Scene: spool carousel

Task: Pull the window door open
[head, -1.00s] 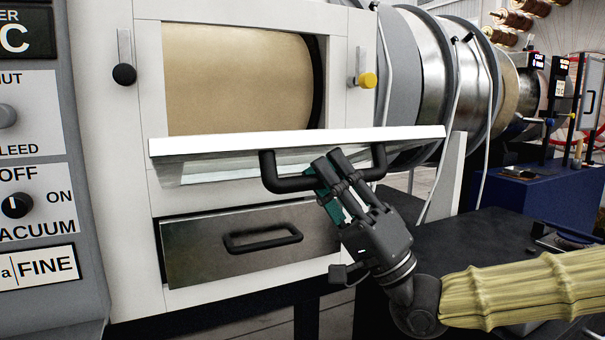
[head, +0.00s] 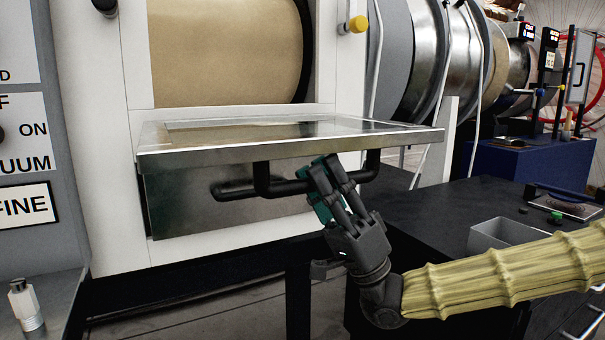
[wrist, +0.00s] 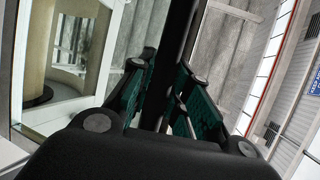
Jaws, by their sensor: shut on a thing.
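The window door (head: 290,136) is a flat panel with a glass pane, hinged at its bottom edge. In the head view it lies folded down, about level, sticking out from the white machine front. Its black bar handle (head: 262,180) hangs from its outer edge. My gripper (head: 322,182) is shut on this handle, right of its middle. In the wrist view the dark handle bar (wrist: 180,55) runs between the green-padded fingers (wrist: 160,100). The window opening (head: 225,50) above the door is uncovered and shows a tan drum. The door partly hides the drawer below.
A metal drawer (head: 180,205) with its own black handle sits just under the door. A yellow-knobbed latch (head: 356,25) and a black-knobbed latch (head: 105,5) flank the opening. A dark table (head: 440,222) with a grey bin (head: 500,234) stands at the right.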

